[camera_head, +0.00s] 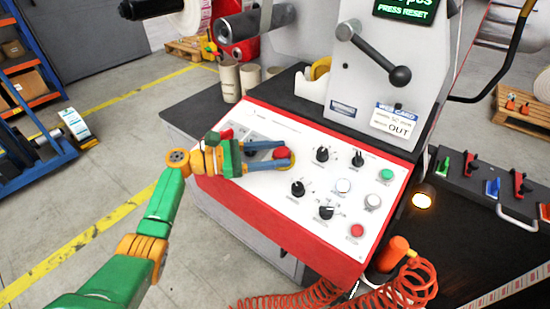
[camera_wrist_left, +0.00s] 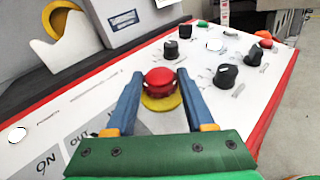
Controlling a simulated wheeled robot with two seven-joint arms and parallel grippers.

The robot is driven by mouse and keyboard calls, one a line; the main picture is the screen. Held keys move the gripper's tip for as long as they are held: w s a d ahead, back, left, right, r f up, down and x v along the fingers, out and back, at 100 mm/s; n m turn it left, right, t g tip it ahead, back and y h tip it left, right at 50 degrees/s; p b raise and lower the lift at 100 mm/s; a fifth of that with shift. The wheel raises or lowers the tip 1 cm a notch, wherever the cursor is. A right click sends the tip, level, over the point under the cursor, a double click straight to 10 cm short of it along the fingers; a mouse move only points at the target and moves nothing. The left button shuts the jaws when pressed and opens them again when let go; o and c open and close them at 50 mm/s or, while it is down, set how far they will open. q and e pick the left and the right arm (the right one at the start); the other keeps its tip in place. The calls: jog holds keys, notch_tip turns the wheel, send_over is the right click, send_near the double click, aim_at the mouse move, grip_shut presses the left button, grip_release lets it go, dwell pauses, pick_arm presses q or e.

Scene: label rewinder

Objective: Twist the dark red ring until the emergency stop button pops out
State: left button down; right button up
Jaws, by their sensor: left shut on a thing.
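The emergency stop button (camera_head: 281,153) is a red mushroom knob near the left part of the white control panel. In the left wrist view the red button cap (camera_wrist_left: 160,76) sits above a yellow round base (camera_wrist_left: 161,104). A darker red band, the ring (camera_wrist_left: 159,90), shows under the cap. My left gripper (camera_head: 279,155) reaches in from the left, low over the panel. Its two blue fingers stand on either side of the button and are shut on its dark red ring; the exact contact is partly hidden. My right gripper is not in view.
The panel (camera_head: 232,182) has a red rim and carries several black knobs, a green button (camera_head: 386,174) and a smaller red button (camera_head: 357,230). A grey lever with a black ball (camera_head: 400,76) stands behind. An orange coiled hose (camera_head: 400,285) lies at the front right.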

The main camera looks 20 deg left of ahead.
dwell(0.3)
pick_arm(q)
jog(key=shift+c, duration=1.3)
grip_release()
jog(key=shift+d, duration=0.1)
jog(key=b+v, duration=0.1)
jog(key=v, duration=0.6)
jog(key=shift+f, duration=0.1)
